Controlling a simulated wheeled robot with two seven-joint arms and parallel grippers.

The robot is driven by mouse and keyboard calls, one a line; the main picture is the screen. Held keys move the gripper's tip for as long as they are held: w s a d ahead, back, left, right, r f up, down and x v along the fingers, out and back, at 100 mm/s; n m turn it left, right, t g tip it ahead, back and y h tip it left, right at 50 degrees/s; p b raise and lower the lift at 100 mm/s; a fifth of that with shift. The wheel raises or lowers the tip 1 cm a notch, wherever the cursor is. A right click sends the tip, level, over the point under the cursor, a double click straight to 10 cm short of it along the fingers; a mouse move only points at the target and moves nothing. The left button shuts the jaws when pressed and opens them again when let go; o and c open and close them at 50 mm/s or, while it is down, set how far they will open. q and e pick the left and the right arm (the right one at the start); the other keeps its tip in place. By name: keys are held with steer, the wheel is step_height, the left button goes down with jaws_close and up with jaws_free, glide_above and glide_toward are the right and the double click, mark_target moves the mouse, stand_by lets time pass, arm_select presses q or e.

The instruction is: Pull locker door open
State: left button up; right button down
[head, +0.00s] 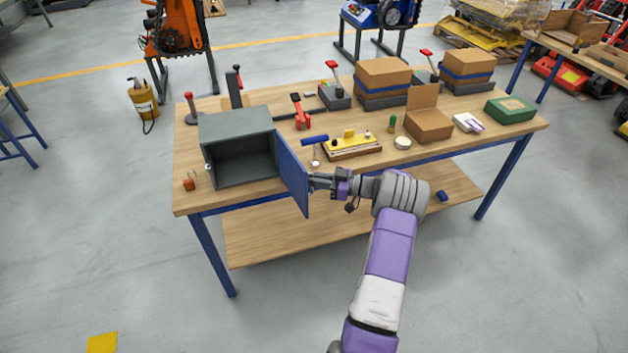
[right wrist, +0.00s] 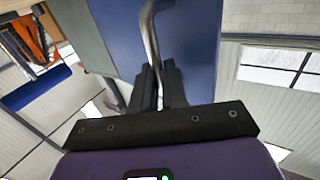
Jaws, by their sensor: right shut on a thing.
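The grey locker (head: 236,135) stands on the left part of the workbench. Its blue door (head: 291,175) is swung wide open on the right side, and the dark inside of the locker looks empty. In the head view my right gripper (head: 314,183) is at the outer face of the door. In the right wrist view the blue door (right wrist: 190,30) fills the upper middle, and my right gripper (right wrist: 160,90) is shut on the bent metal door handle (right wrist: 150,35). My left gripper is in neither view.
The wooden workbench (head: 400,165) carries a yellow fixture (head: 352,144), a red clamp (head: 300,115), an open cardboard box (head: 428,125) and a green box (head: 510,109). The floor in front is mostly clear.

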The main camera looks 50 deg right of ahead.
steer(key=shift+w+a+r, duration=0.1)
steer(key=shift+w+r, duration=0.15)
steer(key=shift+w, duration=0.15)
steer(key=c, duration=1.2)
jaws_free()
steer(key=shift+w+f, duration=0.15)
steer(key=shift+w, duration=0.1)
steer(key=shift+o, duration=0.2)
steer(key=shift+s, duration=0.1)
steer(key=shift+s+f, duration=0.1)
steer(key=shift+s, duration=0.05)
steer(key=p+v, duration=0.1)
steer(key=v, duration=0.6)
steer(key=shift+s+d, duration=0.2)
